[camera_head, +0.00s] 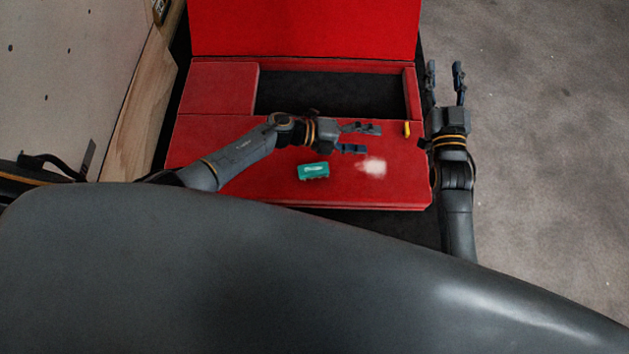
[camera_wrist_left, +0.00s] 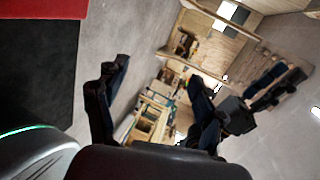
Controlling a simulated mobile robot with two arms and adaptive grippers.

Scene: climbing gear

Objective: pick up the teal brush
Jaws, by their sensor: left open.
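The teal brush (camera_head: 313,171) lies on the red padded surface (camera_head: 225,185), near its front edge. My left gripper (camera_head: 362,139) is open and empty above the red surface, up and to the right of the brush, with its fingers pointing right. In the left wrist view its fingers (camera_wrist_left: 155,105) are spread with nothing between them, and the brush is not seen there. My right gripper (camera_head: 445,80) is open and empty, off the right side of the red surface, with its fingers pointing to the back.
A white powdery patch (camera_head: 373,167) and a small yellow item (camera_head: 407,129) are on the red surface. Behind is a dark recess (camera_head: 330,92) and an upright red panel (camera_head: 305,28). A wooden wall edge (camera_head: 145,95) borders the left. Grey floor (camera_head: 545,130) is open on the right.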

